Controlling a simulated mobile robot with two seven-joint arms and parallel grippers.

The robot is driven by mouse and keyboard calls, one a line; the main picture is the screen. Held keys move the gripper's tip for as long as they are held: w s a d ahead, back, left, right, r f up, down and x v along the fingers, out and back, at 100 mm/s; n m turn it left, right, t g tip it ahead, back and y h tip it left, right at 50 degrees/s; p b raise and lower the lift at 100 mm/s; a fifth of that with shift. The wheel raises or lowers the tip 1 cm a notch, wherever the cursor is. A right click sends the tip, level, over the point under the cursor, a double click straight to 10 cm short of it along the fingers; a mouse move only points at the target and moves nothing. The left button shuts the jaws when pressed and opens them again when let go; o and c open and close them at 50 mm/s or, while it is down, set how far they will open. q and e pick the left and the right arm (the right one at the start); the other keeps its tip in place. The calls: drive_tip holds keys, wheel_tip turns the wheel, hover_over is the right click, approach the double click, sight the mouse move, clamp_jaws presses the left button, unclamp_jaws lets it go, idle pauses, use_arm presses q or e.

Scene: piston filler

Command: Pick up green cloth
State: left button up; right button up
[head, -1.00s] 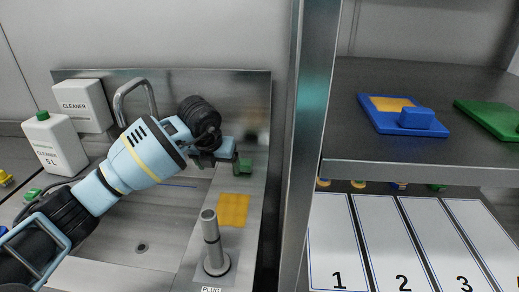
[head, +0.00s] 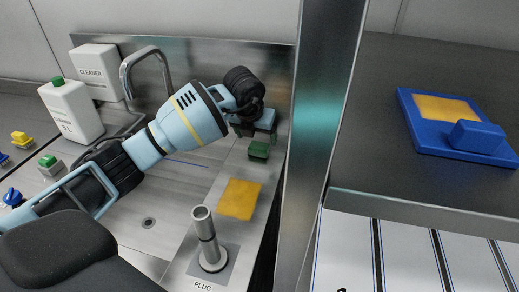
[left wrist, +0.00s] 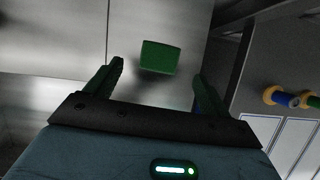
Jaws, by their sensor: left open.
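A small green block-like thing, which I take for the green cloth (head: 259,150), is on the steel counter beside the shelf post, behind the yellow cloth. In the left wrist view, the green cloth (left wrist: 160,57) shows beyond and between my open fingers, with clear gaps on both sides. My left gripper (head: 247,132) is just above and behind it in the head view, partly hidden by its own wrist. In the left wrist view, the gripper (left wrist: 158,80) has dark green fingers and holds nothing. My right gripper is not in view.
The yellow cloth (head: 238,198) lies in front, near an upright metal plug pipe (head: 208,240). The steel post (head: 320,120) stands close on the right. A shelf there holds a blue board (head: 428,135). A tap (head: 146,70) and white cleaner containers (head: 72,112) stand left.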

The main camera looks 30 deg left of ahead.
sight(259, 145)
use_arm(q)
drive_tip(key=shift+x, duration=2.6)
drive_tip(key=shift+r, duration=0.1)
drive_tip(key=c, duration=1.1)
drive_tip(key=shift+o, duration=0.2)
